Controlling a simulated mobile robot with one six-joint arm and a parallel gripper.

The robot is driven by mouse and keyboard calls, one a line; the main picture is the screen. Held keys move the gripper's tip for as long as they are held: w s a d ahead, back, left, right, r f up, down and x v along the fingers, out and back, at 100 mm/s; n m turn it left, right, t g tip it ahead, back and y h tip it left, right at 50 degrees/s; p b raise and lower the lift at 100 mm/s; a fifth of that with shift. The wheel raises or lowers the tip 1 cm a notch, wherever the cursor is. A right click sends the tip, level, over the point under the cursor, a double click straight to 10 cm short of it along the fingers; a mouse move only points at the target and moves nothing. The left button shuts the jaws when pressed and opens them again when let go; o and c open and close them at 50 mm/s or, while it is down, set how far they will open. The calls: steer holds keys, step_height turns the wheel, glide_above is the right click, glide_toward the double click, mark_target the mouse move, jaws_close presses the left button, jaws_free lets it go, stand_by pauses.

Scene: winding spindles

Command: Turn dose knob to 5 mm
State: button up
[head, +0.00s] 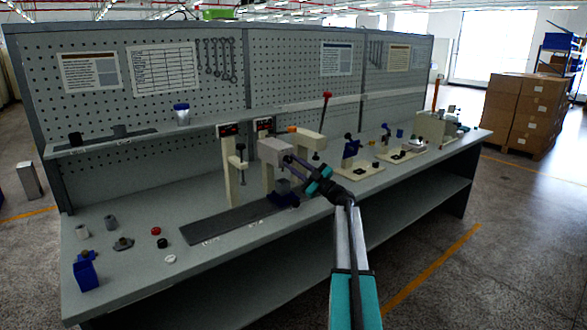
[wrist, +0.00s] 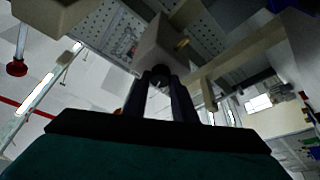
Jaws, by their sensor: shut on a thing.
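The dose knob (wrist: 160,71) shows in the wrist view as a small dark round part on the underside or front of a grey-beige housing. My gripper (wrist: 163,84) is shut on it, one dark finger on each side. The fingers hide most of the knob, and I cannot read any scale or setting. In the head view my gripper (head: 287,160) reaches the right side of the grey housing (head: 272,150), which sits on a pale post above the bench. The knob itself is hidden there.
Below the housing is a dark blue fixture (head: 283,194) at the end of a long dark grey plate (head: 225,222). A pale press stand (head: 230,165) is to the left, and a red-tipped lever (head: 326,110) rises to the right. Small parts lie at the bench's left end.

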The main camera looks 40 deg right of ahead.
steer(key=shift+d+r+n+g+y, duration=0.15)
steer(key=shift+n+g+y, duration=0.35)
steer(key=shift+n, duration=0.8)
steer(key=o, duration=1)
steer(key=shift+o, duration=0.2)
steer(key=shift+s+b, duration=0.1)
steer(key=shift+b, duration=0.2)
steer(key=b+v, duration=0.1)
steer(key=v, duration=1.2)
steer(key=shift+s+b, duration=0.25)
steer(key=shift+b, duration=0.15)
steer(key=shift+s+f, duration=0.1)
steer(key=shift+f, duration=0.15)
